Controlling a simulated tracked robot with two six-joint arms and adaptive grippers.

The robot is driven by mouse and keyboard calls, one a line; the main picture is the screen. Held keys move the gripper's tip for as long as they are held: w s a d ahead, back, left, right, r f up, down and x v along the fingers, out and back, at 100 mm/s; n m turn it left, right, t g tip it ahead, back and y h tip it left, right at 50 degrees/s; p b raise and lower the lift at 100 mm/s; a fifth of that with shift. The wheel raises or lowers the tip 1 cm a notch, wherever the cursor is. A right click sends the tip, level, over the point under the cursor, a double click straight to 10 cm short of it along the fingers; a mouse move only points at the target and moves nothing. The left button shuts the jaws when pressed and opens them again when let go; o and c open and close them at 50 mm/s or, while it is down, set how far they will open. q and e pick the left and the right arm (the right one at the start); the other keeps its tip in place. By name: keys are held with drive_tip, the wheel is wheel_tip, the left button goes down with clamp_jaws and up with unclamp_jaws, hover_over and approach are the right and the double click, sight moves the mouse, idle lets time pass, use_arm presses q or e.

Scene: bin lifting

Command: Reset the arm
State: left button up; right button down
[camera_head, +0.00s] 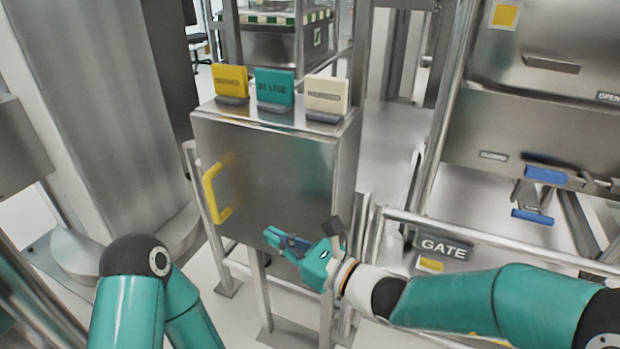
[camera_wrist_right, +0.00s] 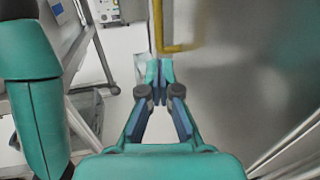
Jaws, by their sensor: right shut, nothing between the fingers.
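My right gripper (camera_head: 283,243) is shut and empty in front of the lower part of a steel cabinet (camera_head: 285,185) in the head view. In the right wrist view my right gripper (camera_wrist_right: 160,75) has its fingertips together, just below the lower end of a yellow handle (camera_wrist_right: 175,46). The yellow handle also shows on the left side of the cabinet door (camera_head: 213,195) in the head view, left of the gripper and apart from it. The door looks closed. My left arm shows at the lower left of the head view; its gripper is out of view.
Yellow (camera_head: 231,80), teal (camera_head: 275,86) and cream (camera_head: 326,95) signs stand on the cabinet. A rail with a GATE sign (camera_head: 444,247) runs behind my right arm. A steel machine with a blue handle (camera_head: 545,174) stands at right. A wide column (camera_head: 105,110) stands at left.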

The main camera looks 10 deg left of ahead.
drive_tip(key=w+d+f+m+t+h, duration=0.1)
drive_tip(key=w+d+f+m+h, duration=0.1)
drive_tip(key=w+d+f, duration=0.35)
drive_tip(key=s+d+f+n+g+h, duration=0.1)
drive_tip(key=s+d+f+g, duration=0.1)
drive_tip(key=s+f, duration=0.3)
drive_tip(key=s+d+f+g, duration=0.2)
drive_tip(key=f, duration=0.5)
drive_tip(key=s+d+f+n+g+h, duration=0.3)
drive_tip(key=s+d+f+n+h, duration=0.2)
drive_tip(key=s+d+f+n, duration=0.5)
drive_tip(key=s+d+f+n+g+h, duration=0.35)
drive_tip(key=s+d+f+n, duration=0.45)
drive_tip(key=s+f, duration=0.4)
drive_tip(key=w+r+n+t+p, duration=0.1)
drive_tip(key=w+n+t+p, duration=0.1)
drive_tip(key=w+n+t, duration=0.15)
wheel_tip(320, 180, up, 22)
drive_tip(key=p, duration=2.2)
drive_tip(key=shift+w+a+r+g+h, duration=0.2)
drive_tip(key=shift+w+g+h, duration=0.15)
drive_tip(key=shift+g+h, duration=0.1)
